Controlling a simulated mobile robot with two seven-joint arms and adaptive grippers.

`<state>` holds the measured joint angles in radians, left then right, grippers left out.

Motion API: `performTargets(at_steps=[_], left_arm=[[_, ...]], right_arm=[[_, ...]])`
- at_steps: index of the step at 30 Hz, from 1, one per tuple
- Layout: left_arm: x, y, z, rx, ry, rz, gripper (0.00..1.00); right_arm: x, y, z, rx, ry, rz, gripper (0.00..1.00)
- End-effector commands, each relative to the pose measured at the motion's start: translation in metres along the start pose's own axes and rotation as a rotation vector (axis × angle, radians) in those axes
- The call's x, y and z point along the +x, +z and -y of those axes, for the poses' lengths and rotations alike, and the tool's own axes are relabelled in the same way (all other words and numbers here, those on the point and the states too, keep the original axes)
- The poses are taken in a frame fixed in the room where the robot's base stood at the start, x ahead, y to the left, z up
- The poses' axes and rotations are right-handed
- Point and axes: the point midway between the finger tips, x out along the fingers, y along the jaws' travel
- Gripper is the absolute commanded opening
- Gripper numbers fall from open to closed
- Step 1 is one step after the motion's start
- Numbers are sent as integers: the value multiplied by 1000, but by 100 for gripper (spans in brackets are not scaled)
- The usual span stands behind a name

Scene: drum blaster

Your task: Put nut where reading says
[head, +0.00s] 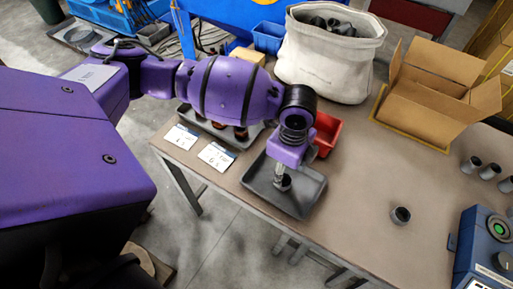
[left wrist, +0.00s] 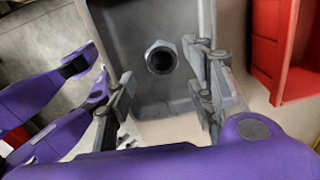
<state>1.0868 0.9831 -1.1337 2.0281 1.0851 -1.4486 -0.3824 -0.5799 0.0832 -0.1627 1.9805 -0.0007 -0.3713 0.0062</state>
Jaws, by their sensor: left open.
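A grey nut (left wrist: 161,57) with a dark round hole lies in a shallow grey tray (left wrist: 130,22). In the head view the nut (head: 286,184) shows just below my left gripper (head: 281,176), over the same tray (head: 309,200). My left gripper (left wrist: 158,78) is open, with one finger on each side of the nut and a gap visible. My right gripper is not in view. Two white cards with print, a left card (head: 181,137) and a right card (head: 217,157), lie at the table's front edge. Their print is too small to read surely.
A red bin (head: 326,133) stands behind the tray and a blue bin (head: 268,37) farther back. A white bag (head: 325,65), an open cardboard box (head: 425,105) and a blue device (head: 485,250) with a green button are around. A dark ring (head: 401,215) lies on otherwise clear table.

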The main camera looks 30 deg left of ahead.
Motion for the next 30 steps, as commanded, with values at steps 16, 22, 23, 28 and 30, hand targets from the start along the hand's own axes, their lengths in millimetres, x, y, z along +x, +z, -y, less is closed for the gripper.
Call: performTargets(at_steps=[16, 22, 23, 28, 30], left_arm=[[-76, -1, 1, 1, -2, 0, 49], [-75, -1, 1, 1, -2, 0, 49], [-75, -1, 1, 1, -2, 0, 49], [-75, 0, 1, 1, -2, 0, 49], [-75, 0, 1, 1, -1, 0, 49]], right_arm=[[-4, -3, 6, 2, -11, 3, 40], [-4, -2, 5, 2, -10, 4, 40], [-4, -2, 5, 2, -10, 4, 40], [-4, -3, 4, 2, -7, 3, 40], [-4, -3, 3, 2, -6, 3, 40]])
